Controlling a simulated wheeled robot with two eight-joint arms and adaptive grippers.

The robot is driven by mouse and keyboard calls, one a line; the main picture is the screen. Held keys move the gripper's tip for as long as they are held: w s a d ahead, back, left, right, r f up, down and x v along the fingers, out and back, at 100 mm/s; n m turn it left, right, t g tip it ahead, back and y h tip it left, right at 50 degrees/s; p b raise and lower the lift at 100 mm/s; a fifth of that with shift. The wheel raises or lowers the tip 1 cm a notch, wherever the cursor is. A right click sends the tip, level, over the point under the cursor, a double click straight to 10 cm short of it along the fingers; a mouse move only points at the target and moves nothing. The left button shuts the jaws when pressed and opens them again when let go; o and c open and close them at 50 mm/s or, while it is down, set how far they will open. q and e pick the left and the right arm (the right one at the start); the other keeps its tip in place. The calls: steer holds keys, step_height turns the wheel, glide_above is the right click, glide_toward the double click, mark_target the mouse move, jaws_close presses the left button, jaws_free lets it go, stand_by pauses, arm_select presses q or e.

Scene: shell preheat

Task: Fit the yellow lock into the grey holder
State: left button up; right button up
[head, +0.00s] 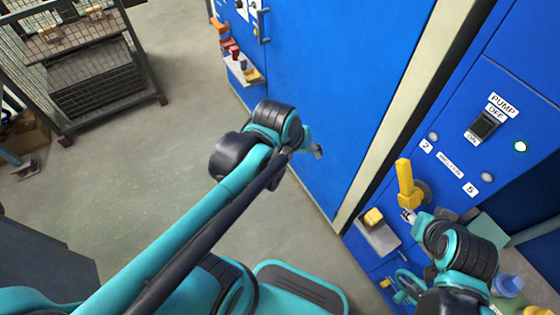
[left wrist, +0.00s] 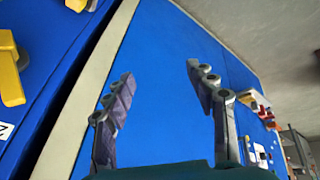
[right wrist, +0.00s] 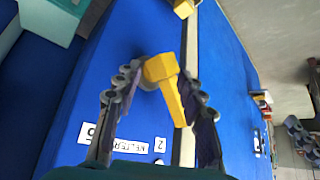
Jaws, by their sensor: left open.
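A yellow block (head: 373,217), possibly the lock, sits on a small grey shelf (head: 381,240) on the blue panel, below a yellow handle (head: 405,184). Another small yellow piece (head: 251,73) lies on a far grey ledge; I cannot tell which is the lock, or which part is the grey holder. My right gripper (right wrist: 160,70) is open, with the yellow handle (right wrist: 172,92) between its fingers; contact is unclear. The yellow block also shows in the right wrist view (right wrist: 184,8). My left gripper (left wrist: 162,73) is open and empty before the blue cabinet door (left wrist: 160,105).
A pump switch (head: 484,125) and a lit green lamp (head: 520,146) are on the right panel. Red pieces (head: 234,52) and an orange piece (head: 219,27) are at the far ledge. A wire cage cart (head: 95,75) stands at the back left. The floor between is clear.

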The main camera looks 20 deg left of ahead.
arm_select(q)
steer(key=s+a+m+t+y, duration=0.1)
steer(key=s+a+m+t, duration=0.1)
steer(key=s, duration=0.3)
steer(key=shift+s+a+m, duration=0.4)
steer(key=shift+a, duration=0.45)
steer(key=shift+r, duration=0.1)
